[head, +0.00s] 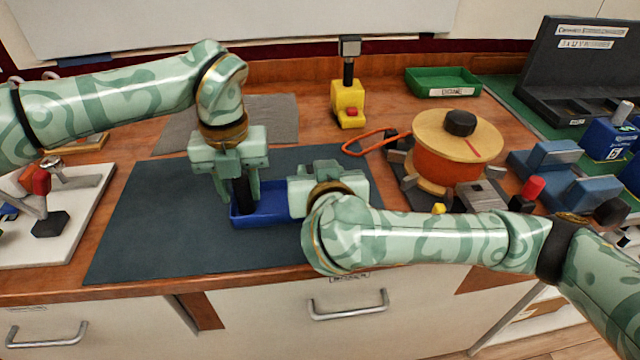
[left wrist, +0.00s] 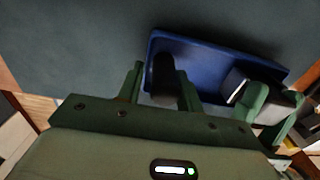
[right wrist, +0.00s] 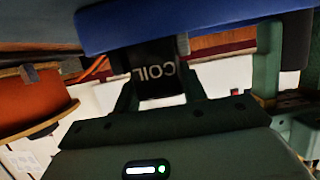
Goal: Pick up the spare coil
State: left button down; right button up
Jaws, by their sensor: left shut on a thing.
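A dark block marked COIL (right wrist: 158,75) stands between the right gripper's fingers in the right wrist view, its lettering upside down. My right gripper (right wrist: 162,92) has a finger on each side of it. I cannot tell whether they press on it. In the left wrist view the right fingers (left wrist: 268,105) reach over the right end of the blue tray (left wrist: 205,55). My left gripper (head: 242,185) points down over the left part of this tray. It is shut on a black cylinder (left wrist: 163,75). The cylinder's lower end is over or in the tray.
The tray lies on a dark mat (head: 150,220). A yellow block with a post (head: 348,100) stands behind. A white board (head: 60,215) is at left. The mat's left part is clear.

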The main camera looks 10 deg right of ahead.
jog(key=c, duration=0.5)
pick_arm(q)
jog(key=shift+r, duration=0.1)
pick_arm(e)
jog(key=shift+o, duration=0.2)
jog(key=shift+r, duration=0.1)
notch_tip(320, 180, up, 10)
jog(key=shift+f, duration=0.1)
pick_arm(q)
jog(key=c, duration=0.9)
grip_release()
jog(key=shift+o, duration=0.2)
notch_tip(320, 180, up, 12)
